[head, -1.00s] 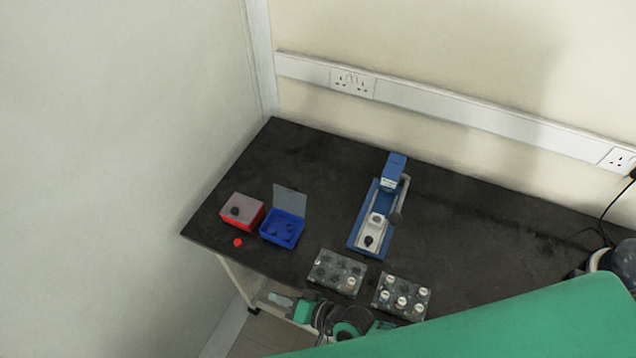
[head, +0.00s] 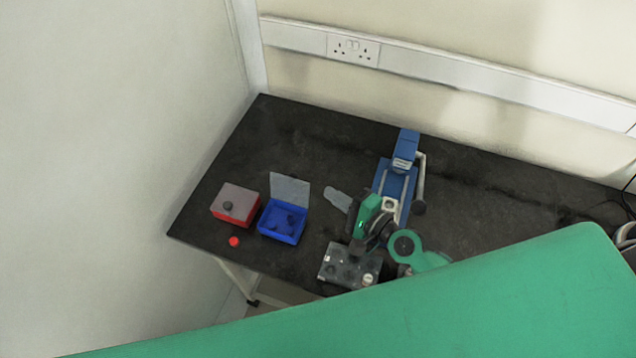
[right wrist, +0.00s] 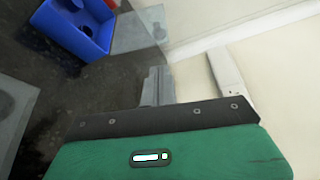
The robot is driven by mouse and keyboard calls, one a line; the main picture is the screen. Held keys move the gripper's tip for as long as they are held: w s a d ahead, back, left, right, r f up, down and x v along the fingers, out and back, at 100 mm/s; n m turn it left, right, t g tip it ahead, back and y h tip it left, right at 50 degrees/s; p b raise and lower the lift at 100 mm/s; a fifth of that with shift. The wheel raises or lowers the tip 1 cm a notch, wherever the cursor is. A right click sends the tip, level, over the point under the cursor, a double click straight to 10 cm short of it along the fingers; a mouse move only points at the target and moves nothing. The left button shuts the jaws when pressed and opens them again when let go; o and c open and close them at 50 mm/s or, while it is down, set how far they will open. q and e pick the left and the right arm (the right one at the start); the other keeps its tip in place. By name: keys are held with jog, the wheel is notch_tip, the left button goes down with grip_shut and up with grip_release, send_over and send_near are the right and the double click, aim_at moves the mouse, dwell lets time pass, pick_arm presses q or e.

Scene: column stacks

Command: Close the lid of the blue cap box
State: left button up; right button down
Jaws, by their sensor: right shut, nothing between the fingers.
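The blue cap box (head: 281,224) stands open on the dark bench, with several dark blue caps inside. Its translucent grey lid (head: 290,189) stands up from the back edge. The box also shows at the top left of the right wrist view (right wrist: 74,30), with its lid (right wrist: 137,33) beside it. My right gripper (head: 337,200) is to the right of the box, apart from it, above the bench. Its grey fingers (right wrist: 157,86) are shut with nothing between them. My left gripper is not in view.
A red box (head: 235,207) with a closed grey lid stands just left of the blue box. A red cap (head: 234,241) lies in front. A blue device (head: 407,160) stands behind my right arm. A grey vial rack (head: 345,268) sits at the front edge.

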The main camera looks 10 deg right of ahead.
aim_at(292, 187)
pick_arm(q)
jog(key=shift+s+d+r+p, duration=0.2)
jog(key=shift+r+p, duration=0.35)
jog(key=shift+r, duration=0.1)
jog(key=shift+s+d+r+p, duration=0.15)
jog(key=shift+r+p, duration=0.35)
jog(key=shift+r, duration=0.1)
pick_arm(e)
jog(key=shift+x, duration=4.65)
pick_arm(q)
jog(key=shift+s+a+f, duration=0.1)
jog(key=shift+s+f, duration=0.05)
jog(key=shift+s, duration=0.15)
pick_arm(e)
jog(key=shift+s, duration=0.1)
